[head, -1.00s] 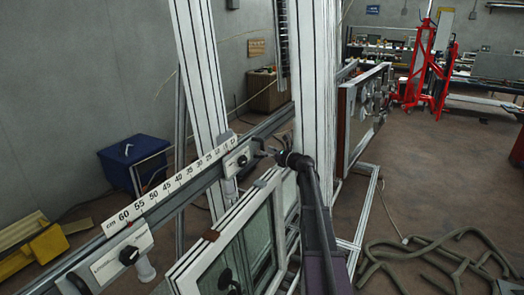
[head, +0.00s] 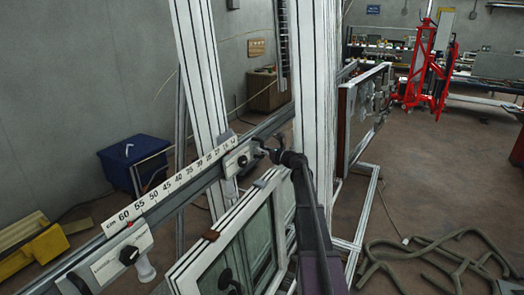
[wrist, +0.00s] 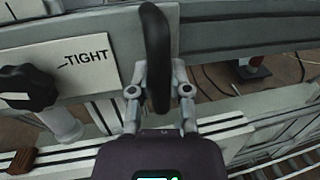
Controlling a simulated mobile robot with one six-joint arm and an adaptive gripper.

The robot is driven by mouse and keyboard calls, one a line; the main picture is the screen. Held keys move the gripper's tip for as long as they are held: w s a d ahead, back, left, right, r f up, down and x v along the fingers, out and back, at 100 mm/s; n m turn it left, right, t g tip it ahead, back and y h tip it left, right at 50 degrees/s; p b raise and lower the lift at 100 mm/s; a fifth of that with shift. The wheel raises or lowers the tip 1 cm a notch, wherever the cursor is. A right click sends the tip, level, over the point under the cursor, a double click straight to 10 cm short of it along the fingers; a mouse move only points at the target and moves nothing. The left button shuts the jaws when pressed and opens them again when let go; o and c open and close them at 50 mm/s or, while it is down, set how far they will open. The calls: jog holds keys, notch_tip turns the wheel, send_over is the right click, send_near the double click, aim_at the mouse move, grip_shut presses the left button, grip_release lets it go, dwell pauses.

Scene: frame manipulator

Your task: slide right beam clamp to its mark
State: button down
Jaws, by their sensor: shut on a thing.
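The right beam clamp (head: 238,160) is a pale plate with a black knob, sitting on the grey beam below the numbered scale (head: 165,189), near its low-number end. In the wrist view its plate (wrist: 84,78) reads "TIGHT", and the black knob (wrist: 27,88) is at the left. My gripper (head: 264,149) is at the clamp's right end. In the wrist view my gripper (wrist: 159,88) is shut on an upright dark handle (wrist: 155,35), one finger on each side. I cannot make out the clamp's mark for certain.
A second clamp (head: 122,259) with a black knob sits at the beam's left end, near a red spot by 60. White uprights (head: 318,90) cross the beam. A white window frame (head: 235,250) stands just below. A dark hose lies on the floor at right.

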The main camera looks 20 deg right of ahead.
aim_at(249, 151)
jog(key=shift+s+a, duration=0.85)
jog(key=shift+a, duration=0.25)
jog(key=shift+s+a, duration=0.8)
jog(key=shift+a, duration=0.25)
jog(key=shift+w+d, duration=0.1)
jog(key=c, duration=0.6)
grip_release()
jog(key=shift+o, duration=0.2)
jog(key=v, duration=1.2)
